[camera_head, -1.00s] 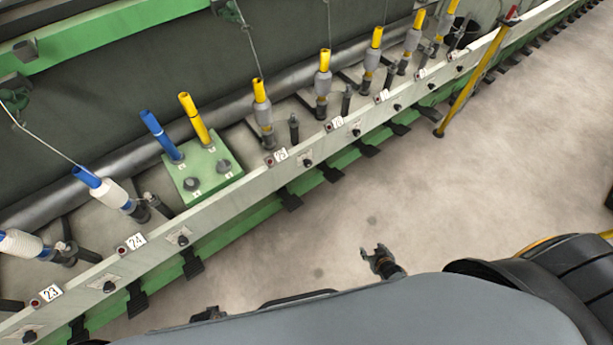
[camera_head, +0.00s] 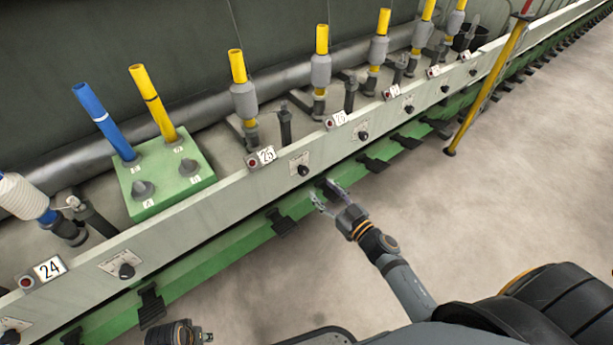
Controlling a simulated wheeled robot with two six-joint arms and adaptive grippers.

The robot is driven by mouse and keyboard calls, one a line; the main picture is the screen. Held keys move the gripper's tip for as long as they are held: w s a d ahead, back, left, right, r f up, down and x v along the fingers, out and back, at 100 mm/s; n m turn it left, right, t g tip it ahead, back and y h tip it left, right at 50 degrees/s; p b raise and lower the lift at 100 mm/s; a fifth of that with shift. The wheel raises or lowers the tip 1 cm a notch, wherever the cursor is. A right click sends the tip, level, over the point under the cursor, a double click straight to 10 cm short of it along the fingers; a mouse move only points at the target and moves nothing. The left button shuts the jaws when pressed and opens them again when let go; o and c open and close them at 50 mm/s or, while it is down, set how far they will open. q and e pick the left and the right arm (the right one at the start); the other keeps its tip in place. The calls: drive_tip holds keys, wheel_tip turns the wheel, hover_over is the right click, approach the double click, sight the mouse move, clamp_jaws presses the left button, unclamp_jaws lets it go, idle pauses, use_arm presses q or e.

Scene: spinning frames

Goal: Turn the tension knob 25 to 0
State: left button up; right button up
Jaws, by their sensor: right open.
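The tension knob 25 (camera_head: 303,170) is a small black round knob on a pale scale plate on the front rail, just right of the number 25 label (camera_head: 266,155). Its pointer setting is too small to read. My right gripper (camera_head: 326,192) is open and empty. In the picture its fingers are a little below and right of the knob, in front of the green lower rail, apart from the knob. Dark parts of my own body show at the bottom left. I cannot make out my left gripper's fingers.
A similar knob (camera_head: 126,271) sits right of label 24 (camera_head: 49,268). A green block (camera_head: 165,180) holds blue and yellow bobbins. Dark pedals (camera_head: 283,222) stick out below the rail. A yellow post (camera_head: 487,85) stands at the right. The floor (camera_head: 500,205) in front is clear.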

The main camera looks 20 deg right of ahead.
sight(306, 173)
drive_tip(key=x, duration=0.8)
drive_tip(key=shift+w+f, duration=0.1)
drive_tip(key=shift+w, duration=0.1)
clamp_jaws()
